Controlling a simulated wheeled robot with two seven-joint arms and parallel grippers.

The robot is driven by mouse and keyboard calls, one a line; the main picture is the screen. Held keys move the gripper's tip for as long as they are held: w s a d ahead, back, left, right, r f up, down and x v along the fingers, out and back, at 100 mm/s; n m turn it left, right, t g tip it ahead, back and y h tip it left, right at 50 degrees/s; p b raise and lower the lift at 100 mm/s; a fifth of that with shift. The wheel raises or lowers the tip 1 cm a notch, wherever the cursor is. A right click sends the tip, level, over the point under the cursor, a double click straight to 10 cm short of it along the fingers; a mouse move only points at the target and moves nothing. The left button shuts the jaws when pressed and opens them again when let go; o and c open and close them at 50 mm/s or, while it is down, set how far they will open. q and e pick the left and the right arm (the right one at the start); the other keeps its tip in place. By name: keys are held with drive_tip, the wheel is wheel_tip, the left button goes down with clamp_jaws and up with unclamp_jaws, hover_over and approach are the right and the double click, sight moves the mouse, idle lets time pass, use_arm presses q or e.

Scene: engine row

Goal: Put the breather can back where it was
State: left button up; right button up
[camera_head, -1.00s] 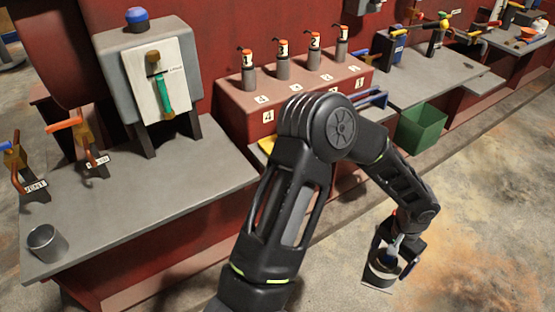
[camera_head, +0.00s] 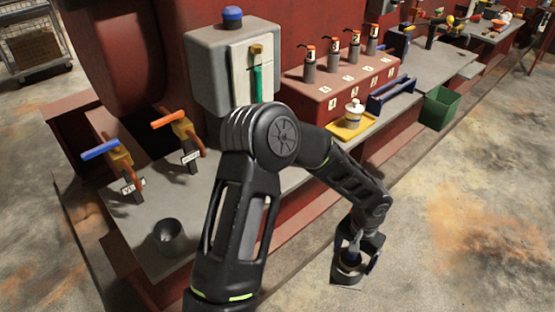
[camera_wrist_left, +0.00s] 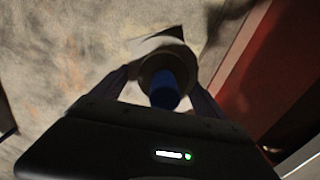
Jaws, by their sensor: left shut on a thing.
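My left gripper (camera_head: 352,255) is shut on a pale can with a blue part, taken to be the breather can (camera_head: 346,270). It holds the can over the concrete floor, out in front of the bench. In the left wrist view the breather can (camera_wrist_left: 163,75) sits between the fingers, its blue round end toward the camera and a pale, wider part beyond. My fingers hide part of its sides. My right gripper is not in view.
The grey bench carries an open grey cup (camera_head: 168,236), two valves with blue (camera_head: 100,149) and orange (camera_head: 169,119) handles, and a grey box (camera_head: 205,75). A white can (camera_head: 353,112) stands on a yellow tray (camera_head: 347,131). A green bin (camera_head: 439,108) stands farther right.

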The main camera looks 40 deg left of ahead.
use_arm(q)
drive_tip(key=shift+s+a, duration=0.1)
drive_tip(key=shift+s, duration=0.1)
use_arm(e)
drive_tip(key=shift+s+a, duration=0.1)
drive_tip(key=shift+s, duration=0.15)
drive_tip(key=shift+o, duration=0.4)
